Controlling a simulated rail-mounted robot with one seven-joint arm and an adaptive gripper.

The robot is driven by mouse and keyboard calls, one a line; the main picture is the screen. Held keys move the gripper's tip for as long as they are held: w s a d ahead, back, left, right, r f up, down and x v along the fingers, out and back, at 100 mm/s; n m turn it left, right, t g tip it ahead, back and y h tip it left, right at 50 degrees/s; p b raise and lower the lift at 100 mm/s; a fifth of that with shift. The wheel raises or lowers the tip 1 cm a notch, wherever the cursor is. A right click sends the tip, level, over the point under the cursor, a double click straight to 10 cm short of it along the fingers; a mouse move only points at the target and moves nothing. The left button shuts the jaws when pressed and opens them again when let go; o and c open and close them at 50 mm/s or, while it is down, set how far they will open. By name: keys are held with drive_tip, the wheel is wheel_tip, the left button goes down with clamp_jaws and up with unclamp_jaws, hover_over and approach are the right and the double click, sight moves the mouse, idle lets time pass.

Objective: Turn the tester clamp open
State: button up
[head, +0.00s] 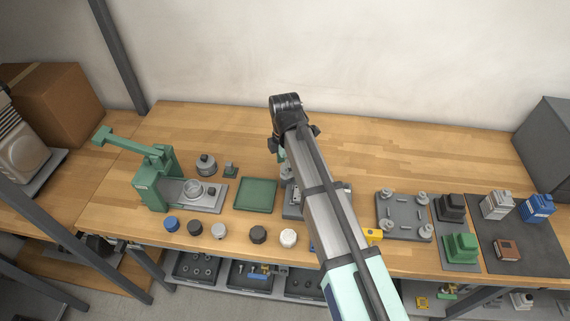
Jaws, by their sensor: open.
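A green stand with a raised lever arm (150,180) is at the left of the bench, with a grey base plate (212,198) and a round clear-topped part on it. A second fixture with a grey base (291,208) and a green upright is at the middle, mostly hidden behind my arm. I cannot tell which of the two is the tester, or make out its clamp's position. My gripper (287,107) is the dark end of my arm, over the back middle of the bench. It is open, apart from both fixtures in the picture; its fingertips are not clear and nothing shows held.
Several round caps (219,231) line the front edge. A grey plate with posts (404,217) and dark mats with small blocks (507,249) are at right. A cardboard box (55,100) is far left. The back of the bench is clear.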

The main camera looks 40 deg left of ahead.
drive_tip(key=shift+r, duration=0.15)
wheel_tip(320, 180, up, 12)
idle(0.5)
